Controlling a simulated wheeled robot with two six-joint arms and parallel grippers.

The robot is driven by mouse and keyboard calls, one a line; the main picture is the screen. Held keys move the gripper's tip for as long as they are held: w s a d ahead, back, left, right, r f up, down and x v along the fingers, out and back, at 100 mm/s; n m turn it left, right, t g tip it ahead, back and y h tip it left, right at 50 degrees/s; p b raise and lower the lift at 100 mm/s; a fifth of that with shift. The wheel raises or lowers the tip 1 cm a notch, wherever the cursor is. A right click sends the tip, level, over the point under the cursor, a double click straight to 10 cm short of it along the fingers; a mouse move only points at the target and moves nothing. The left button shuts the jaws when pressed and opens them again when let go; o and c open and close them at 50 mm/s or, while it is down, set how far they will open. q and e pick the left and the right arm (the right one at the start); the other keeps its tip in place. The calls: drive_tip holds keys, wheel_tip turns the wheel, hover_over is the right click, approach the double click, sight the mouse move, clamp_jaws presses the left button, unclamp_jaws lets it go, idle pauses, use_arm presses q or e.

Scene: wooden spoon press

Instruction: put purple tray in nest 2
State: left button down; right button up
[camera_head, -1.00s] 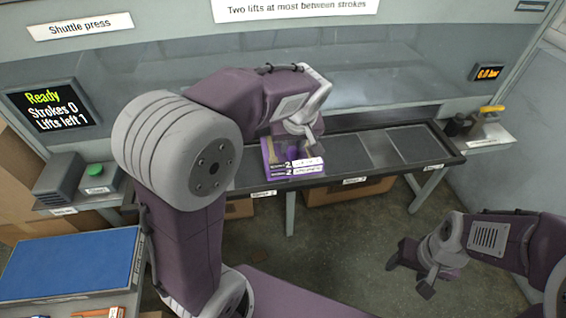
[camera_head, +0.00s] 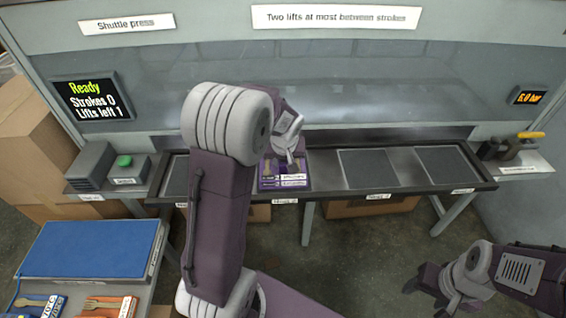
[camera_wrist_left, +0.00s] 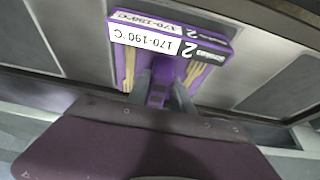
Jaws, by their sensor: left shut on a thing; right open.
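The purple tray (camera_head: 284,182) is at the second nest from the left on the long dark rail (camera_head: 330,189), above a nest label (camera_head: 284,201) too small to read surely. My left gripper (camera_head: 291,160) is shut on it from above. The wrist view also shows the tray (camera_wrist_left: 172,38), with a "2" and "170-190°C" on its labels and pale wooden pieces inside. The fingers (camera_wrist_left: 160,92) close on its purple middle grip. I cannot tell whether the tray touches the nest floor. My right gripper (camera_head: 442,290) is open and empty, low at the right, away from the rail.
Two empty nest pads (camera_head: 367,168) (camera_head: 441,165) lie to the right; another (camera_head: 178,176) lies to the left. A green button (camera_head: 124,161) and a screen reading "Ready, Strokes 0, Lifts left 1" (camera_head: 94,99) are left. A blue-topped table (camera_head: 88,249) stands front left.

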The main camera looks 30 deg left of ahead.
use_arm(q)
drive_tip(key=shift+f, duration=0.15)
drive_tip(key=shift+f, duration=0.1)
drive_tip(key=c, duration=1.1)
unclamp_jaws()
